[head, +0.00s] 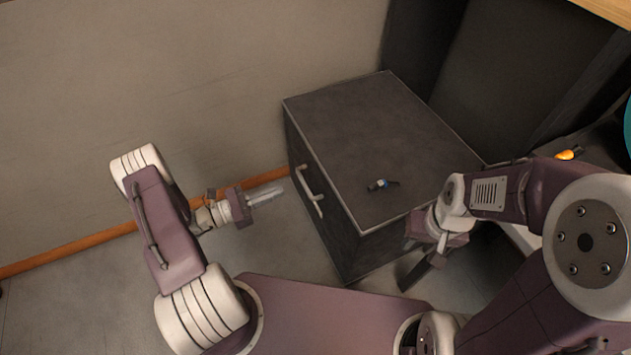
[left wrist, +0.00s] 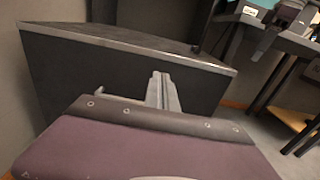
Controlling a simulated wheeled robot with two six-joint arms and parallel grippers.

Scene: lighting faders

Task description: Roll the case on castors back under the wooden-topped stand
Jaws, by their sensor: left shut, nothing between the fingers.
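The case (head: 370,140) is a dark box with pale edges and a light bar handle (head: 311,190) on its left-facing side. Its castors are hidden. The wooden-topped stand shows only as a wooden edge (head: 603,8) at the top right. My left gripper (head: 280,190) is shut and empty, a little left of the handle and apart from it. In the left wrist view my left gripper (left wrist: 163,90) points at the dark side of the case (left wrist: 85,80). My right gripper (head: 410,281) hangs by the case's near right corner; its fingers are dark and partly hidden.
An orange-tipped item (head: 567,154) lies at the right. A wall with a wooden skirting (head: 70,254) runs along the left. Grey floor (head: 290,250) is free left of the case.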

